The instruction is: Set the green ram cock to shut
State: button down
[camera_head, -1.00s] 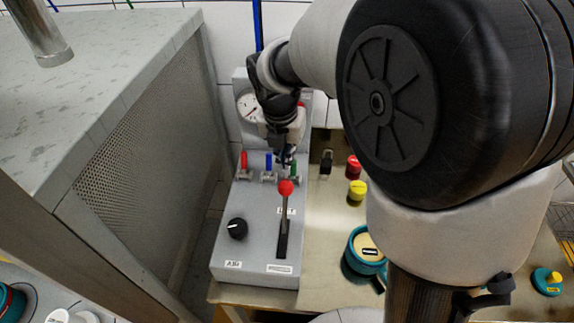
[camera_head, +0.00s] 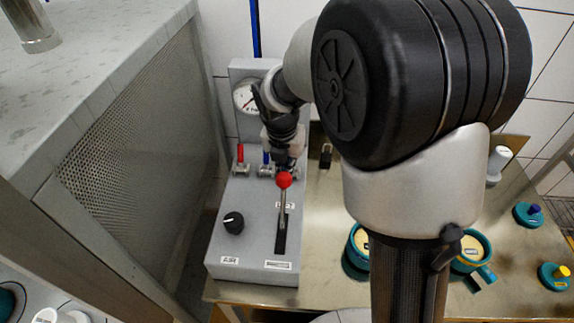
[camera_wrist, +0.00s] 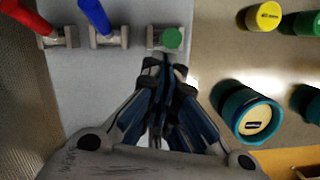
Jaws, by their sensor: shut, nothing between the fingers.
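The green ram cock (camera_wrist: 172,39) is the rightmost of three small cocks on the grey press panel (camera_head: 255,205). In the wrist view its green handle shows nearly end-on, as a round green spot over a metal valve body. My gripper (camera_wrist: 161,64) is shut and empty, its fingertips just below the green cock in that view. I cannot tell whether they touch it. In the head view my gripper (camera_head: 284,163) covers the green cock.
The red cock (camera_head: 241,155) and blue cock (camera_head: 266,158) stand left of the green one. A red-knobbed lever (camera_head: 284,181) rises in front. A black dial (camera_head: 233,222) sits lower left. A teal mould (camera_wrist: 247,116) stands right of the panel.

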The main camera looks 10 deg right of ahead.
jog(key=shift+w+d+r+p, duration=0.25)
jog(key=shift+w+r+p, duration=0.45)
jog(key=shift+p, duration=1.6)
jog(key=shift+w+d+p, duration=0.15)
jog(key=shift+w+p, duration=0.45)
jog(key=shift+p, duration=0.55)
jog(key=shift+w+d+f+p, duration=0.1)
jog(key=shift+w+f+p, duration=0.05)
jog(key=shift+w+p, duration=0.25)
jog(key=s+r+m, duration=0.4)
jog(key=s+r, duration=0.1)
jog(key=r, duration=0.3)
jog(key=s+r+m, duration=0.3)
jog(key=s+r, duration=0.1)
jog(key=r, duration=0.5)
jog(key=s+d+m+t+y+b, duration=0.1)
jog(key=s+m+t, duration=0.1)
jog(key=s+m, duration=1.8)
jog(key=m, duration=0.3)
jog(key=shift+s+r+t+b, duration=0.3)
jog(key=shift+s+r+b, duration=0.05)
jog(key=shift+s, duration=0.05)
